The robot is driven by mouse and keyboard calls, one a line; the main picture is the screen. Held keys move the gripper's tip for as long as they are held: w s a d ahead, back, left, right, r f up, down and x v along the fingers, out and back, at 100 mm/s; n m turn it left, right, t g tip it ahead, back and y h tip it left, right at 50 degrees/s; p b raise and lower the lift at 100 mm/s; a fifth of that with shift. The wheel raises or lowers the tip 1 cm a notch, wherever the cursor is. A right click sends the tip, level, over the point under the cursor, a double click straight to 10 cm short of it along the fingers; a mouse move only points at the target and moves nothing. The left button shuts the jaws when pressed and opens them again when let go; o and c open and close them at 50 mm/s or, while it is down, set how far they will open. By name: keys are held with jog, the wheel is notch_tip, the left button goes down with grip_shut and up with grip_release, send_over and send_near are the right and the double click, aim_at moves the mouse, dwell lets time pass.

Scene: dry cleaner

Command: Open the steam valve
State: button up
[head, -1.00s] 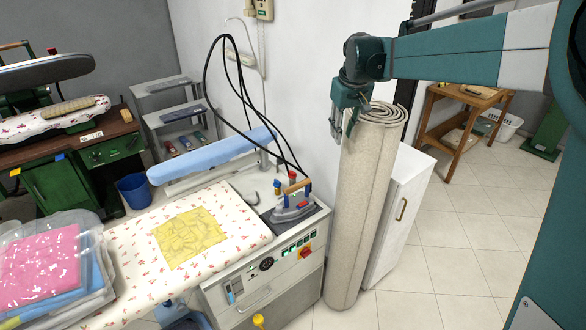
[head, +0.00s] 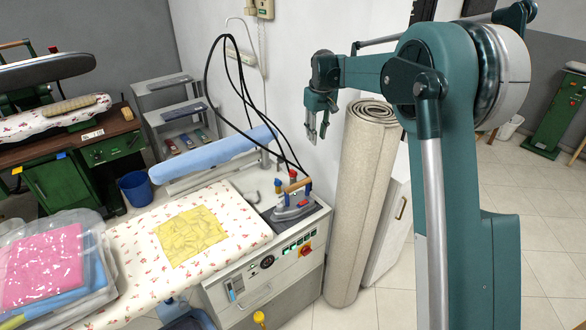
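My gripper (head: 317,132) hangs fingers-down in the air in front of the white wall, above and right of the ironing station (head: 318,231). Its two fingers look parted, with nothing between them. On the station's back right top stand a small red-topped fitting (head: 292,176) and a blue-and-orange one (head: 278,186), close behind the iron (head: 294,205). A yellow knob (head: 259,318) shows low at the station's front, and a red-handled switch (head: 305,250) sits on its front panel. I cannot tell for certain which of these is the steam valve. My gripper touches none of them.
A rolled carpet (head: 357,200) leans right of the station, before a white cabinet (head: 390,228). Black hoses (head: 207,88) arch above the station. A blue sleeve board (head: 215,161) and a padded board with a yellow cloth (head: 188,237) lie left. Bagged clothes (head: 45,265) sit far left.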

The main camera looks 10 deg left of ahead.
jog(key=w+a+f+n, duration=0.1)
jog(key=w+a+f, duration=0.5)
jog(key=f, duration=0.2)
jog(key=n+g+p, duration=0.1)
jog(key=g+p, duration=0.1)
send_near(293, 170)
jog(key=shift+s+f, duration=0.1)
jog(key=shift+s, duration=0.15)
jog(key=shift+a+f, duration=0.2)
jog(key=shift+f, duration=0.1)
jog(key=shift+f, duration=3.8)
grip_shut()
